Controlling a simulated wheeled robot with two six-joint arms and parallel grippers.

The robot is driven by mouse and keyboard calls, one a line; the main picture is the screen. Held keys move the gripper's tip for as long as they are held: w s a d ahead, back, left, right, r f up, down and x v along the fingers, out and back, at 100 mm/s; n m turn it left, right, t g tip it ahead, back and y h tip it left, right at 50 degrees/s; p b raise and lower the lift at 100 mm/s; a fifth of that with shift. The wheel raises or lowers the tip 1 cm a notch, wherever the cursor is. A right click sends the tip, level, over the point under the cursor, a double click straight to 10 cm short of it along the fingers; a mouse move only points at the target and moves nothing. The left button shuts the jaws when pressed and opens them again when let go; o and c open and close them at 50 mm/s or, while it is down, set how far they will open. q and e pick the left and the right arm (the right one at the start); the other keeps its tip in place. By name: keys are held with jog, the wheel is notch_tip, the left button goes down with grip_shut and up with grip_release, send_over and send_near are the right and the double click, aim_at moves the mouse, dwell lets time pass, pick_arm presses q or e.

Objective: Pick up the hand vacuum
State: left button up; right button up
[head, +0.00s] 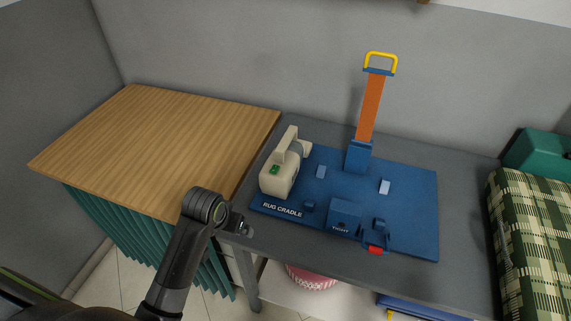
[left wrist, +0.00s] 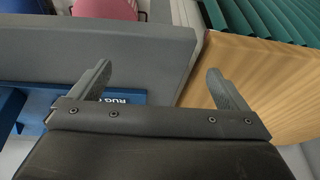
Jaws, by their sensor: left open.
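The hand vacuum (head: 276,178) is a cream, boxy body with a raised handle and a green button. In the head view it stands upright at the left end of the blue rug cradle board (head: 412,207). My left gripper (head: 243,227) is in front of the vacuum and lower left of it in the picture, apart from it. In the left wrist view the left gripper (left wrist: 161,82) has its two fingers wide apart with nothing between them. The vacuum does not show in that view. My right gripper is in neither view.
The board lies on a dark grey table (head: 470,180). It carries small blue blocks and a tall orange strap (head: 370,108) with a yellow handle. A wooden counter (head: 165,145) adjoins on the left. A plaid item (head: 530,230) lies right. A pink basket (head: 311,277) is underneath.

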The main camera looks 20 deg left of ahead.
pick_arm(q)
jog(key=w+d+r, duration=0.3)
jog(key=w+r, duration=0.6)
jog(key=w, duration=0.3)
notch_tip(320, 180, up, 12)
jog(key=b, duration=0.2)
send_over(285, 141)
jog(key=s, duration=0.4)
jog(key=shift+m+h, duration=0.4)
jog(key=x, duration=0.3)
jog(key=p+x, duration=0.1)
jog(key=x, duration=0.5)
jog(key=shift+w+a+f, duration=0.1)
jog(key=shift+w+a, duration=0.15)
jog(key=shift+w, duration=0.15)
jog(key=x, duration=0.1)
jog(key=p+x, duration=0.1)
jog(key=x, duration=0.2)
jog(key=shift+s+d+f, duration=0.1)
jog(key=shift+s+f, duration=0.1)
jog(key=shift+f, duration=0.2)
jog(key=shift+w+f+t, duration=0.2)
jog(key=shift+f+t, duration=0.1)
jog(key=shift+f, duration=0.15)
jog(key=shift+c, duration=0.4)
